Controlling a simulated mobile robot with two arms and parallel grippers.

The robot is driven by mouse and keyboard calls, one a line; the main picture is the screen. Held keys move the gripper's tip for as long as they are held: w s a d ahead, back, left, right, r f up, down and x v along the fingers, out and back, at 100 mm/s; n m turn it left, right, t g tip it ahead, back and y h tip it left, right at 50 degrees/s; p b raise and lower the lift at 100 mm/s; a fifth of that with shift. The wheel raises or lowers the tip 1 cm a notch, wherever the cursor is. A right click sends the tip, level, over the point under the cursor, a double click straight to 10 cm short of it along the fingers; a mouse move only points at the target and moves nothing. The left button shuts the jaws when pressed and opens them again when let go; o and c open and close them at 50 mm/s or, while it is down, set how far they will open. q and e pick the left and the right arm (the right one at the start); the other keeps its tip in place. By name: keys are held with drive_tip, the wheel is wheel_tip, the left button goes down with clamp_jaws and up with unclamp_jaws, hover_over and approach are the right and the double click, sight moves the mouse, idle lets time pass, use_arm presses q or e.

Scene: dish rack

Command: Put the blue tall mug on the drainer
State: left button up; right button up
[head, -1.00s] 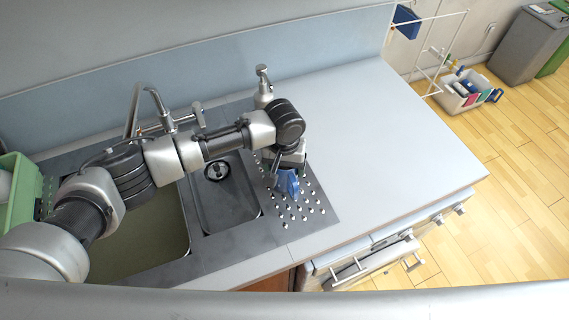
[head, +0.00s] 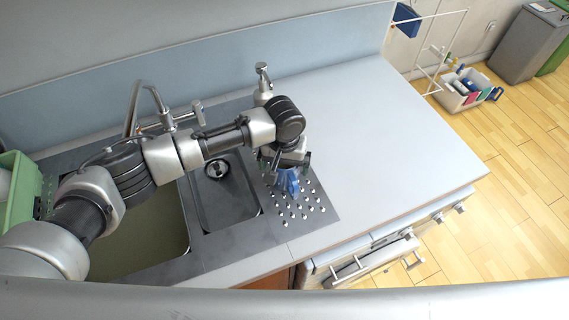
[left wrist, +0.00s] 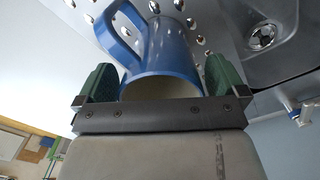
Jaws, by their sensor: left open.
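The blue tall mug (head: 288,183) stands on the studded drainer (head: 322,213) to the right of the small sink. My left gripper (head: 287,167) is above the mug and partly hides it. In the left wrist view the mug (left wrist: 172,48) sits between the green finger pads of my left gripper (left wrist: 159,82), with its open rim toward the palm and its handle toward the upper left. The fingers are open, with a gap visible on both sides of the mug. My right gripper is not in view.
A faucet (head: 150,110) and a soap dispenser (head: 263,86) stand behind the sinks. The small sink (head: 225,200) lies left of the drainer. A green rack (head: 25,185) is at the far left. The white counter (head: 390,140) on the right is clear.

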use_arm(q)
wheel_tip(320, 180, up, 10)
drive_tip(key=b, duration=0.2)
drive_tip(key=shift+r, duration=0.15)
clamp_jaws()
idle(0.7)
idle(0.5)
idle(0.3)
wheel_tip(320, 180, up, 12)
drive_tip(key=p, duration=0.8)
drive_tip(key=shift+a+p, duration=0.15)
drive_tip(key=shift+p, duration=0.15)
idle(0.6)
